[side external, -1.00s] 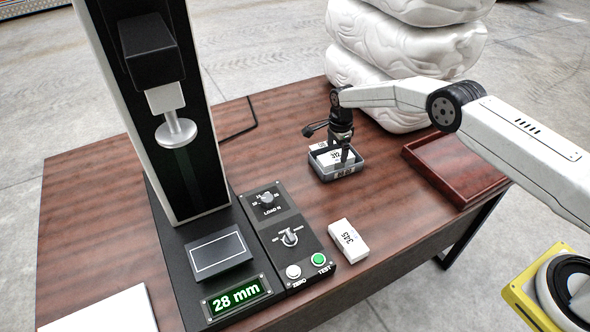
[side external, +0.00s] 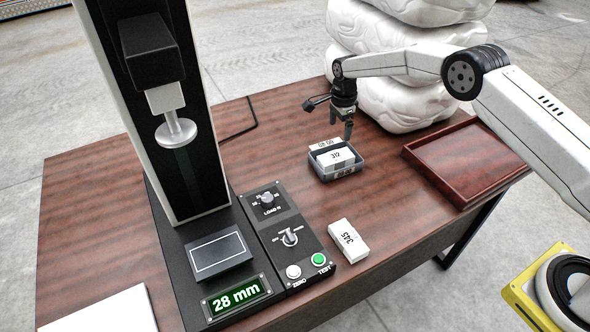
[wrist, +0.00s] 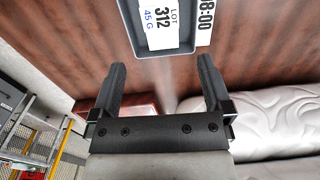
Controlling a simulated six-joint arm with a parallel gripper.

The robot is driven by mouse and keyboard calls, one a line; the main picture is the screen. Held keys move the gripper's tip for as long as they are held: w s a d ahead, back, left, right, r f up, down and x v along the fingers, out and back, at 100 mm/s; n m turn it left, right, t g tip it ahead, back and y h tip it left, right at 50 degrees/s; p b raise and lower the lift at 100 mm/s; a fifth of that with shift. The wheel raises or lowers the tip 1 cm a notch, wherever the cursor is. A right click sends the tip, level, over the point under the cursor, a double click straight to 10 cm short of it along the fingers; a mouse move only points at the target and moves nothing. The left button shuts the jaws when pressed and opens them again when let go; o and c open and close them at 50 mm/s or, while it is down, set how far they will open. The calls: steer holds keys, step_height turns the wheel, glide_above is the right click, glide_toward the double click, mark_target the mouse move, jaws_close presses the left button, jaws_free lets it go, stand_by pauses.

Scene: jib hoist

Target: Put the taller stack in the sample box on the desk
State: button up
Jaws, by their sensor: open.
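The sample box (side external: 345,175) is a small grey open tray on the wooden desk. A white stack labelled 312 (side external: 336,158) lies inside it, and its LOT 312 label shows in the wrist view (wrist: 160,25). A white piece with an 08:00 label (wrist: 203,20) is beside it at the box's far side. Another white stack labelled 345 (side external: 349,240) lies on the desk beside the control panel. My gripper (side external: 341,129) is open and empty, just above and behind the box. Its spread fingers also show in the wrist view (wrist: 162,70), apart from the box.
A black test stand (side external: 165,120) with a plunger rises at the left, its display (side external: 237,298) reading 28 mm. A control panel (side external: 290,240) has knobs and buttons. A red-brown tray (side external: 465,160) is at the right. White stacked bags (side external: 405,60) stand behind. Desk between box and panel is clear.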

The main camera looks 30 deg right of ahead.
stand_by(0.4)
steer(key=s+r+n+t, duration=0.1)
steer(key=s+r+n, duration=0.95)
steer(key=s, duration=0.35)
steer(key=s+r+n+t, duration=0.1)
steer(key=s+n, duration=0.7)
steer(key=s, duration=1.2)
steer(key=shift+s+d+r+t, duration=0.15)
steer(key=shift+d+r+t, duration=0.15)
steer(key=shift+r, duration=0.15)
